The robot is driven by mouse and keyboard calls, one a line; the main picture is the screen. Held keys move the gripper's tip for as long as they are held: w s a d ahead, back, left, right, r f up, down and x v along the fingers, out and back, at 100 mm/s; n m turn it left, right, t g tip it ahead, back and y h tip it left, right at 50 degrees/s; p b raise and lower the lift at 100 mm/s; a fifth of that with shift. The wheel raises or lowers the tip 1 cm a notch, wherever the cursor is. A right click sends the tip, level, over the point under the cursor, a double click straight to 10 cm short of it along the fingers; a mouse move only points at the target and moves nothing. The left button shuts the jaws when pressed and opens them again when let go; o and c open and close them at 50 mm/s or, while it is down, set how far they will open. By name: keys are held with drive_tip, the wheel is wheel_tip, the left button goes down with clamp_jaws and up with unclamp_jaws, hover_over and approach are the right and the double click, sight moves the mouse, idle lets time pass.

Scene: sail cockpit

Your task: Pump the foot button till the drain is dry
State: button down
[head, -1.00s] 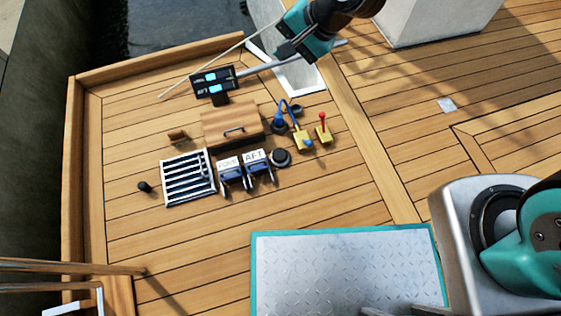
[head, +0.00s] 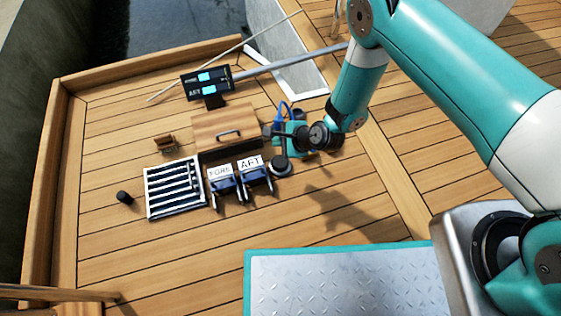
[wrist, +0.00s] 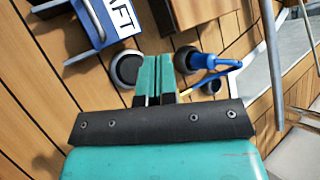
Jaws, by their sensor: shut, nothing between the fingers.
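A round black foot button (head: 282,166) with a grey rim sits on the deck, right of the AFT unit; it also shows in the wrist view (wrist: 127,68). My gripper (wrist: 154,62) is shut and empty. In the wrist view its teal fingertips appear just right of the button, with no clear contact. In the head view, my wrist hangs just above and right of the button and hides part of the deck there. The slatted grate (head: 150,190), possibly the drain, lies left of the FORE and AFT units. I cannot tell whether it is wet.
The blue FORE (head: 221,184) and AFT (head: 255,175) units stand left of the button. A wooden box (head: 226,128) and a display (head: 206,80) are behind. A blue hose fitting (wrist: 208,61) is near my fingers. Open deck lies in front.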

drive_tip(key=shift+f, duration=0.1)
drive_tip(key=b, duration=0.7)
approach(275, 160)
drive_tip(key=w+a+f, duration=0.1)
drive_tip(key=a, duration=0.2)
drive_tip(key=w+a+f, duration=0.1)
drive_tip(key=shift+w+a+f, duration=0.3)
drive_tip(key=shift+w+f, duration=0.05)
drive_tip(key=shift+f, duration=0.05)
drive_tip(key=shift+f, duration=0.1)
idle(1.0)
drive_tip(key=shift+f+b, duration=0.3)
drive_tip(key=shift+b, duration=0.05)
drive_tip(key=shift+f+b, duration=0.5)
drive_tip(key=shift+f, duration=0.25)
idle(0.7)
drive_tip(key=shift+r, duration=0.15)
drive_tip(key=shift+r+p, duration=1.05)
drive_tip(key=shift+p, duration=0.05)
wheel_tip(275, 160, up, 5)
drive_tip(key=p, duration=0.4)
